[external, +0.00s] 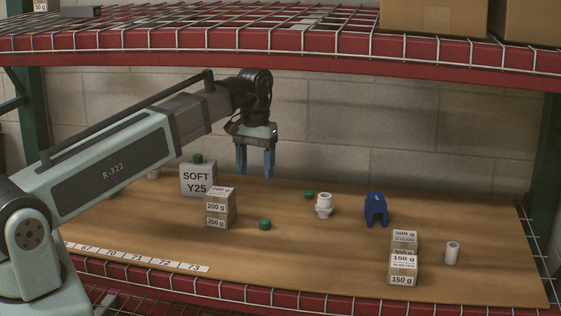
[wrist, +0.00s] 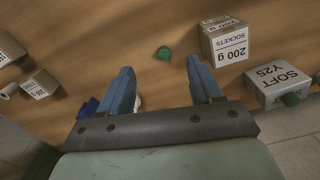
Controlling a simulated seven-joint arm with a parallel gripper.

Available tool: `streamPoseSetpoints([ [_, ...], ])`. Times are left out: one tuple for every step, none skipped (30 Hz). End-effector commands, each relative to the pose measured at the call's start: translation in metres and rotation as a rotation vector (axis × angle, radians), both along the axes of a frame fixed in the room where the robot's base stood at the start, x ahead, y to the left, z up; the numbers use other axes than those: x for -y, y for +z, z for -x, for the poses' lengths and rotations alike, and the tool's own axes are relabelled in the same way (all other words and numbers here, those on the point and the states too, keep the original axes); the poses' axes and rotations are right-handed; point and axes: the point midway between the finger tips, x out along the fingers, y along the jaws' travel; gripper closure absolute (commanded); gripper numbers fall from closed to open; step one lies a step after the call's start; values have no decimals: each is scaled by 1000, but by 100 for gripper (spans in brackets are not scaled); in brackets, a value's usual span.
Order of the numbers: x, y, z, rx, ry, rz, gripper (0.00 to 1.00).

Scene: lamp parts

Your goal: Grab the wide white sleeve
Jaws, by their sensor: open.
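A white flanged, stepped round part (external: 324,207) stands upright mid-table in the external view. A plain white hollow cylinder (external: 452,253) stands at the right; a white cylinder also shows at the left edge of the wrist view (wrist: 8,90). I cannot tell for certain which is the wide white sleeve. My gripper (external: 255,175) is open and empty, above the table and left of both parts. In the wrist view its blue fingers (wrist: 160,66) are apart, and a sliver of white (wrist: 138,102) shows by the left finger, mostly hidden.
A blue bracket (external: 376,210) stands right of the flanged part. Weight boxes stand at the left (external: 220,208) and front right (external: 403,258). A grey SOFT Y25 box (external: 198,180) and green caps (external: 265,224) are nearby. A red-edged shelf (external: 300,62) spans above.

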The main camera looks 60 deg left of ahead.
Motion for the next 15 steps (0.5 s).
streamPoseSetpoints([
  [19,-2,-10,-4,-34,1,36],
  [30,-2,-15,-6,-53,1,36],
  [43,-4,-22,-9,-77,2,36],
  [54,-4,-27,-11,-94,3,36],
  [64,-5,-33,-13,-113,3,36],
  [78,-6,-40,-16,-136,3,36],
  [89,-7,-46,-19,-154,4,36],
  [100,-8,-52,-21,-173,4,36],
  [115,-9,-60,-24,-196,5,36],
  [126,-10,-66,-27,-214,5,36],
  [138,-11,-72,-30,-232,5,36],
  [153,-12,-80,-34,-256,5,36],
  [165,-13,-86,-35,-274,5,36],
  [177,-14,-93,-37,-292,5,36],
  [193,-15,-102,-38,-315,5,36],
])
